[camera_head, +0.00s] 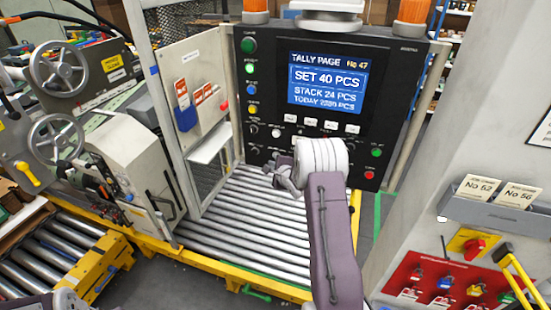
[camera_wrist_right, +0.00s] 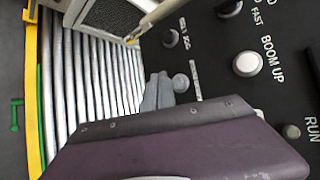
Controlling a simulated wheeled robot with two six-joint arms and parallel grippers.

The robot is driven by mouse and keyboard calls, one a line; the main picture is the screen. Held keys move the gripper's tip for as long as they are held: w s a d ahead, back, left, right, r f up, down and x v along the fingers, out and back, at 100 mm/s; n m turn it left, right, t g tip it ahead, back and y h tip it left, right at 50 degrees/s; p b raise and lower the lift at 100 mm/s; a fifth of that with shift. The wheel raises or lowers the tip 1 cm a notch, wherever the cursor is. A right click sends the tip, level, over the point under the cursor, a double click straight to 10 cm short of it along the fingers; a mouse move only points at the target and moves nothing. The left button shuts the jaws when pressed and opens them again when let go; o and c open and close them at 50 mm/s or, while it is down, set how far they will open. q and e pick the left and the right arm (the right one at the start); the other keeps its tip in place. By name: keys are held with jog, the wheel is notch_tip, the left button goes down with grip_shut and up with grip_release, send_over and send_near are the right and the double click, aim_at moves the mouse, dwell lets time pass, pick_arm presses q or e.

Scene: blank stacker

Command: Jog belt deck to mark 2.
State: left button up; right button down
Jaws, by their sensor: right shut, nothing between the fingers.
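The roller deck (camera_head: 250,225) with silver rollers lies below the black control panel (camera_head: 395,85); it also fills the left of the wrist view (camera_wrist_right: 85,90). No mark 2 is readable. My right gripper (camera_head: 281,177) is shut and empty at the panel's lower part. In the wrist view, its grey fingers (camera_wrist_right: 160,88) are close to a round grey button (camera_wrist_right: 180,83); I cannot tell whether they touch. A dark knob (camera_wrist_right: 170,38) and a white button by the words BOOM UP (camera_wrist_right: 246,64) are nearby. My left gripper is not in view.
The screen (camera_head: 327,83) reads TALLY PAGE, SET 40 PCS, STACK 24 PCS. A yellow frame (camera_head: 180,252) edges the deck. A handwheel machine (camera_head: 125,160) stands at left. At right are a card holder (camera_head: 495,212) and a red lock board (camera_head: 440,282).

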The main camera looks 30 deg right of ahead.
jog(key=s+a, duration=0.2)
jog(key=a, duration=0.1)
jog(key=shift+s, duration=0.3)
dwell(0.3)
jog(key=w+a+r+n+t+y+b, duration=0.2)
jog(key=w+a+r+b, duration=0.1)
jog(key=a+r, duration=0.4)
jog(key=s+a+f+n+g+b, duration=0.2)
jog(key=s+a+n+g, duration=0.15)
jog(key=s+a, duration=0.45)
jog(key=s+a+f+n+g, duration=0.1)
jog(key=s+f+n+g, duration=0.2)
jog(key=s+n, duration=0.3)
jog(key=s+a+f+n+g, duration=0.1)
jog(key=s+f+n+g, duration=0.2)
jog(key=s+n, duration=0.3)
jog(key=s+a+f+n+g, duration=0.1)
jog(key=s+f+n+g, duration=0.3)
jog(key=s, duration=0.9)
jog(key=shift+s+a+f+n, duration=0.4)
jog(key=shift+f+n, duration=0.4)
jog(key=shift+n, duration=0.15)
